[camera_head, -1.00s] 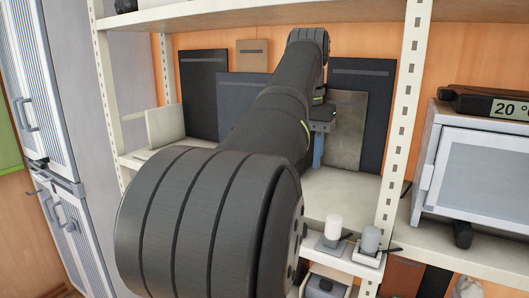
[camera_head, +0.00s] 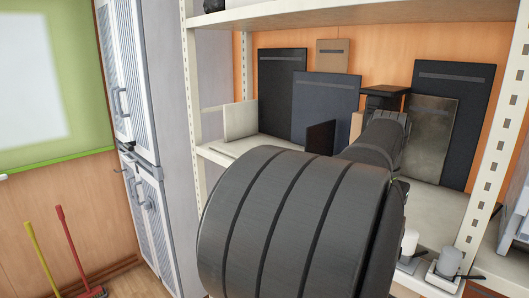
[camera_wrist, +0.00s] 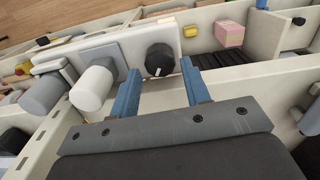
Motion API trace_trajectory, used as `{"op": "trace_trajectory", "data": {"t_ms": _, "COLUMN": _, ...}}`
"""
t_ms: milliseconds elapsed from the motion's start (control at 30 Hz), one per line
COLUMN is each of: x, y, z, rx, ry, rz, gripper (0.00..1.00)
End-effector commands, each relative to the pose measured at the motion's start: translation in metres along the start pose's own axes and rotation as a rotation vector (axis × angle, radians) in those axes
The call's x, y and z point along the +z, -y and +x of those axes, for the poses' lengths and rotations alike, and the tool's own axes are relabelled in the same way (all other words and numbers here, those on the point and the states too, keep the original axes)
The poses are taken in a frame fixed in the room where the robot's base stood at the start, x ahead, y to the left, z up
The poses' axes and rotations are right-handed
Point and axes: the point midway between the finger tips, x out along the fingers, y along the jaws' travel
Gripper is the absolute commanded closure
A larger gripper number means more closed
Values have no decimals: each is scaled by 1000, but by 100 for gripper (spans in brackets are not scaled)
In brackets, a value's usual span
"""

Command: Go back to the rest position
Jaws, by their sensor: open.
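My gripper (camera_wrist: 161,88) shows in the wrist view with its two blue fingers spread apart and nothing held between them. Beyond the fingertips is a pale panel with a black round knob (camera_wrist: 160,60). A white cylinder (camera_wrist: 92,88) and a grey cylinder (camera_wrist: 42,95) are left of the fingers. In the head view my arm reaches toward the shelf and hides the gripper.
The shelf unit (camera_head: 189,80) holds several upright dark panels, including a navy one (camera_head: 325,105) and a grey one (camera_head: 428,140). A white cylinder (camera_head: 409,243) and a grey one (camera_head: 449,262) stand low at right. A pink block (camera_wrist: 230,34) lies at upper right in the wrist view.

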Motion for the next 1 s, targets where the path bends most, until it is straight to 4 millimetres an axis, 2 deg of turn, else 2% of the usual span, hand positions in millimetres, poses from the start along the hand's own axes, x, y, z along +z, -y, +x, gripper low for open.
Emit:
{"op": "trace_trajectory", "data": {"t_ms": 100, "x": 0, "y": 0, "z": 16, "rx": 0, "ry": 2, "rz": 0, "gripper": 57}}
{"op": "trace_trajectory", "data": {"t_ms": 233, "x": 0, "y": 0, "z": 26, "rx": 0, "ry": 1, "rz": 0, "gripper": 57}}
{"op": "trace_trajectory", "data": {"t_ms": 667, "x": 0, "y": 0, "z": 28, "rx": 0, "ry": -1, "rz": 0, "gripper": 57}}
{"op": "trace_trajectory", "data": {"t_ms": 833, "x": 0, "y": 0, "z": 17, "rx": 0, "ry": -2, "rz": 0, "gripper": 57}}
{"op": "trace_trajectory", "data": {"t_ms": 1000, "x": -1, "y": 0, "z": -12, "rx": -1, "ry": -5, "rz": 0, "gripper": 57}}
